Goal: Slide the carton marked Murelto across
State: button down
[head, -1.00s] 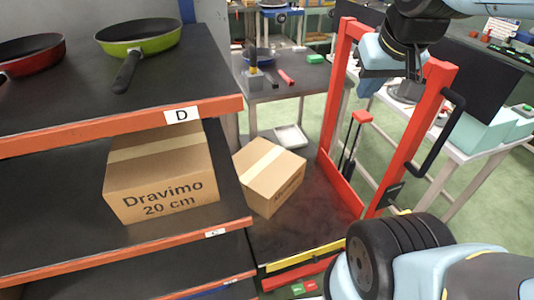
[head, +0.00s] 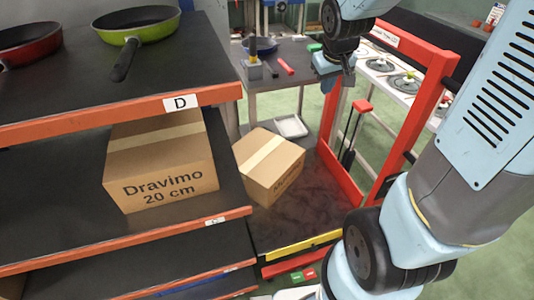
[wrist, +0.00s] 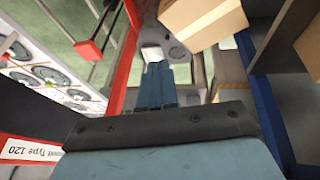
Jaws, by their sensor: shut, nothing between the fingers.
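A brown carton (head: 268,172) sits at an angle on the dark deck (head: 300,215) of a red-framed cart, right of the shelves. Printing on its right side is foreshortened; I cannot read it fully. A second carton (head: 160,170), marked "Dravimo 20 cm", stands on the shelf labelled C. My gripper (head: 340,78) is shut and empty, hanging near the cart's red frame, above and to the right of the cart's carton, apart from it. In the wrist view, the fingers (wrist: 155,88) point toward the floor side, and the cart's carton (wrist: 205,18) is at top right.
The upper shelf, labelled D, holds a green pan (head: 133,25) and a red pan (head: 28,42). The cart's red upright frame (head: 415,100) stands to the right. A grey workbench (head: 290,75) with tools is behind. The deck right of the carton is clear.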

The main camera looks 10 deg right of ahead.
aim_at(268, 160)
jog(key=w+a+f+n+g+y, duration=0.15)
jog(key=w+f, duration=0.35)
jog(key=f, duration=0.9)
jog(key=w+a+f+n+g+h, duration=0.1)
jog(key=w+a+f+n, duration=0.2)
jog(key=f, duration=1.1)
notch_tip(268, 160, down, 12)
jog(key=a+f+y, duration=0.1)
jog(key=a+y, duration=0.1)
jog(key=shift+h, duration=0.25)
jog(key=w+a, duration=0.2)
jog(key=w, duration=0.1)
jog(key=w+a, duration=0.2)
jog(key=w, duration=0.1)
jog(key=w+a, duration=0.2)
jog(key=a, duration=0.1)
jog(key=shift+w+f, duration=0.2)
jog(key=shift+w, duration=0.2)
jog(key=shift+s+f, duration=0.15)
jog(key=shift+f, duration=0.15)
jog(key=shift+s, duration=0.1)
